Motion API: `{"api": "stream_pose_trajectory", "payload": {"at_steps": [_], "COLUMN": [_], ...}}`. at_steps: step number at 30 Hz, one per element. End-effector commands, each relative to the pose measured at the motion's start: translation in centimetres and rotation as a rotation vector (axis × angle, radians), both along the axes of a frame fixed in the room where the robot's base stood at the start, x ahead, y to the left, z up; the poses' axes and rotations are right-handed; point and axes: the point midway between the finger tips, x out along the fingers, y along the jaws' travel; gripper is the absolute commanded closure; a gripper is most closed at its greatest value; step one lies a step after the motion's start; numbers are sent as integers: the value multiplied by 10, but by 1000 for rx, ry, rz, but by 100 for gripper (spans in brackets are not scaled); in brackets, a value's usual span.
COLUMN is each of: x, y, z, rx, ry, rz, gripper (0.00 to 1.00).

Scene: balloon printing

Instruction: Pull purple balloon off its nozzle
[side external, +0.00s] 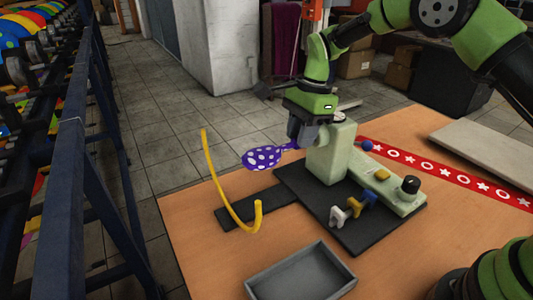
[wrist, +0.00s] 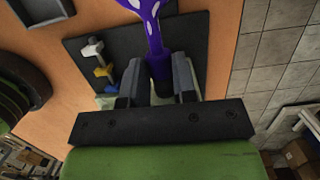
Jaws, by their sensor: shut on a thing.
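The purple balloon (side external: 262,159) with white dots hangs out sideways to the left of the pale green machine (side external: 326,156). Its narrow neck runs right to my gripper (side external: 299,132). In the wrist view the balloon (wrist: 153,28) tapers down to a dark piece between the two fingers of my gripper (wrist: 159,82). My gripper is shut on the balloon's neck end, close beside the machine's upper part. The nozzle is hidden by the fingers, so I cannot tell whether the neck is still around it.
A curved yellow arm (side external: 232,203) rises from the dark base strip left of the machine. A grey tray (side external: 300,276) sits at the table's front. Small yellow, blue and white parts (side external: 354,206) stand on the black base. A red patterned strip (side external: 430,166) lies behind.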

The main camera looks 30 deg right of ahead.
Motion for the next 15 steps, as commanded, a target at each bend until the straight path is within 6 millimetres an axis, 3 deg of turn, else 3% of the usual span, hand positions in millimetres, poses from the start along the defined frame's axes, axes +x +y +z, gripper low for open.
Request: {"api": "stream_pose_trajectory", "payload": {"at_steps": [15], "x": [0], "y": [12], "z": [0], "rx": [0], "ry": [0], "rz": [2], "gripper": [93]}}
